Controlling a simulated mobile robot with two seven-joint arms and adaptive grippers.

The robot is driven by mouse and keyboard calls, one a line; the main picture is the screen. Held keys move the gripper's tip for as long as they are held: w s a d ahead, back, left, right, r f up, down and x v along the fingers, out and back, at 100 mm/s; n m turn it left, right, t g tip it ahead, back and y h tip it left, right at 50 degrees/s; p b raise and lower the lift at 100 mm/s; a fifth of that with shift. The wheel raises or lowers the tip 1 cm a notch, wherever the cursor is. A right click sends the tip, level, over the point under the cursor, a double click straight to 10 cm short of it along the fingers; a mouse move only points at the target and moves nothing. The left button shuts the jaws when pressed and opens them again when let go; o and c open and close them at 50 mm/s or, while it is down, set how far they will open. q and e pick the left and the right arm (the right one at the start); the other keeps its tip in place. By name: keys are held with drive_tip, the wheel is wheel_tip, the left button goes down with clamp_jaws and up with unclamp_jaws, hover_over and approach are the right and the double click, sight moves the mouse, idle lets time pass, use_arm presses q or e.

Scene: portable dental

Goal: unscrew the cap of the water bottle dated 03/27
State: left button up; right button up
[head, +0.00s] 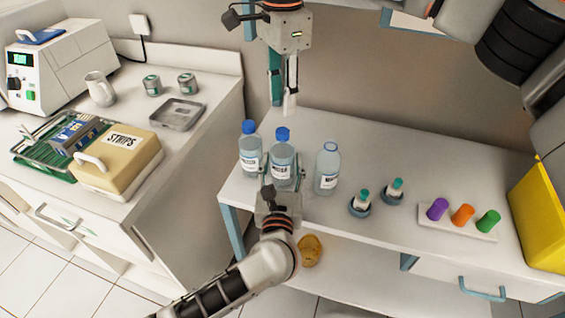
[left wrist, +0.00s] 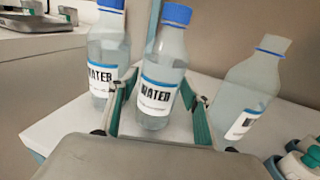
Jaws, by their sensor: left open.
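Three clear water bottles with white labels stand upright on the white table. The left bottle (head: 249,148) and the middle bottle (head: 283,158) have blue caps. The right bottle (head: 327,168) shows a pale top with a thin blue ring and no blue cap. In the left wrist view the left bottle (left wrist: 108,50), middle bottle (left wrist: 163,65) and right bottle (left wrist: 252,85) show; their dates are too small to read. My left gripper (head: 283,174) is open, with its fingers on both sides of the middle bottle's lower body. My right gripper (head: 288,108) hangs above and behind the bottles, its opening unclear.
Two small teal-topped vials (head: 360,202) (head: 394,191) stand right of the bottles, then a white holder with purple, orange and green caps (head: 462,214). A yellow bin (head: 541,213) is at far right. The left counter holds a STRIPS box (head: 118,163) and a tray (head: 177,114).

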use_arm(q)
drive_tip(key=shift+w, duration=0.6)
